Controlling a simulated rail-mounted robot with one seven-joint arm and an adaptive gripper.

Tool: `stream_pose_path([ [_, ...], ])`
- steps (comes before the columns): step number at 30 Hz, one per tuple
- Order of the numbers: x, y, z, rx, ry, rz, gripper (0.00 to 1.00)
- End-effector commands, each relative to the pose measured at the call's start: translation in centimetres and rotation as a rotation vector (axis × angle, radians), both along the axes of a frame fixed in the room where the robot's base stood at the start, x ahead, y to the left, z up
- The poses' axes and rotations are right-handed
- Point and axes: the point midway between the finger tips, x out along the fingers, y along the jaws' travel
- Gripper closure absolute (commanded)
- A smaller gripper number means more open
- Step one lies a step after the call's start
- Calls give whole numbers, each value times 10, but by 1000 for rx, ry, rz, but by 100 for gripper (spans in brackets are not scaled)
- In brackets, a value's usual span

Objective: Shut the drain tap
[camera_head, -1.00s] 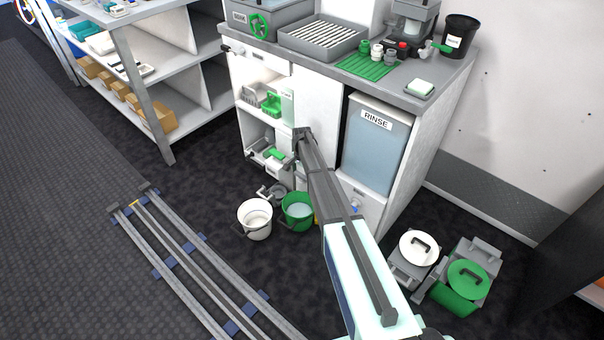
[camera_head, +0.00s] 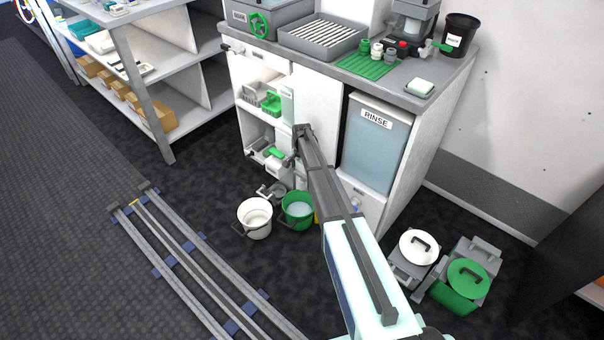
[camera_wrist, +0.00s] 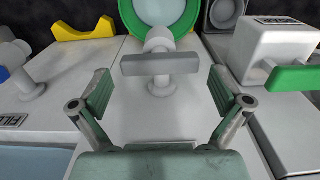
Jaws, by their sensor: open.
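In the wrist view, a white tap (camera_wrist: 160,84) with a grey crossbar handle (camera_wrist: 160,64) stands out from a white panel, straight ahead of my gripper (camera_wrist: 160,85). It appears to be the drain tap, though no label on it can be read. The bar lies crosswise in the picture. My gripper is open, with one finger to each side and nothing held between them. The bar sits just beyond the fingertips, with no clear contact. In the head view, my gripper (camera_head: 302,132) is at the cabinet front, and my arm hides the tap.
A green bucket (camera_head: 298,210) and a white bucket (camera_head: 255,218) stand on the floor before the cabinet. In the wrist view, a white block with a green handle (camera_wrist: 295,78) is close on the right, and a white fitting (camera_wrist: 30,88) is on the left.

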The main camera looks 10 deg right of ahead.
Motion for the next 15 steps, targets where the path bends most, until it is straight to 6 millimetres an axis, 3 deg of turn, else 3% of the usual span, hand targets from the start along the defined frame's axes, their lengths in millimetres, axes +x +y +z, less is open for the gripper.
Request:
stream_pose_path([
  [15,-1,0,91,1,-1,-1,0],
])
